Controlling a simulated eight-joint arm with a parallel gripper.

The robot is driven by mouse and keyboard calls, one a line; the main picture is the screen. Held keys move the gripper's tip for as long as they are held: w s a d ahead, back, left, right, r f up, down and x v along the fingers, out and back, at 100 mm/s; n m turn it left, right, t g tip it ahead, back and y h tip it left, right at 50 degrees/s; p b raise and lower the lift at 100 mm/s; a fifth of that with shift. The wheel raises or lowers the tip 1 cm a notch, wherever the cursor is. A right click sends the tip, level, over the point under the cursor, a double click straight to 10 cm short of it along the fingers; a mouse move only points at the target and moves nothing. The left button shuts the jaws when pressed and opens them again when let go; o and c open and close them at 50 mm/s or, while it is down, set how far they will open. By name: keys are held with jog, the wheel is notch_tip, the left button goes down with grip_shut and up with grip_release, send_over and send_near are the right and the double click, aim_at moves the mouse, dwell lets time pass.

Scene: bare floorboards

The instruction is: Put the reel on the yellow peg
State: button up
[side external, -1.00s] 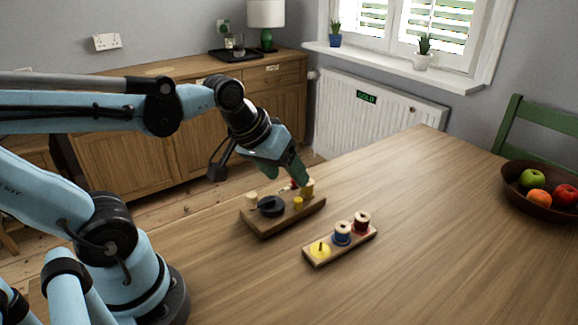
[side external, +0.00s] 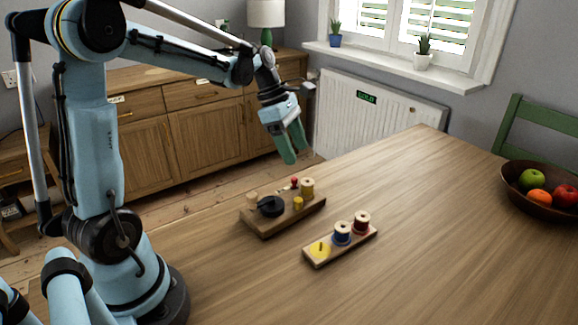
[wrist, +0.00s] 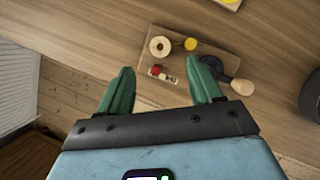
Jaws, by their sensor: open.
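The reel (side external: 307,187), yellow with pale wooden ends, stands upright at the right end of a wooden board (side external: 262,230). It also shows from above in the wrist view (wrist: 160,46). The yellow peg (side external: 320,248) stands bare on a yellow patch at the near left end of a small wooden rack (side external: 349,252). My gripper (side external: 290,155), with green fingers, hangs above and behind the board, clear of the reel. In the wrist view, my gripper (wrist: 163,78) is open with nothing between its fingers.
The rack also holds a blue reel (side external: 342,234) and a dark red reel (side external: 362,223). The board carries a black disc (side external: 271,207) with a handle, a yellow knob (side external: 298,203) and a small red part (side external: 294,181). A fruit bowl (side external: 540,205) stands far right; the table between is clear.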

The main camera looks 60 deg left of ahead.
aim_at(307, 182)
jog(key=x, duration=1)
jog(key=shift+a+f, duration=0.15)
jog(key=shift+c, duration=0.2)
jog(key=c, duration=1.2)
jog(key=shift+o, duration=0.2)
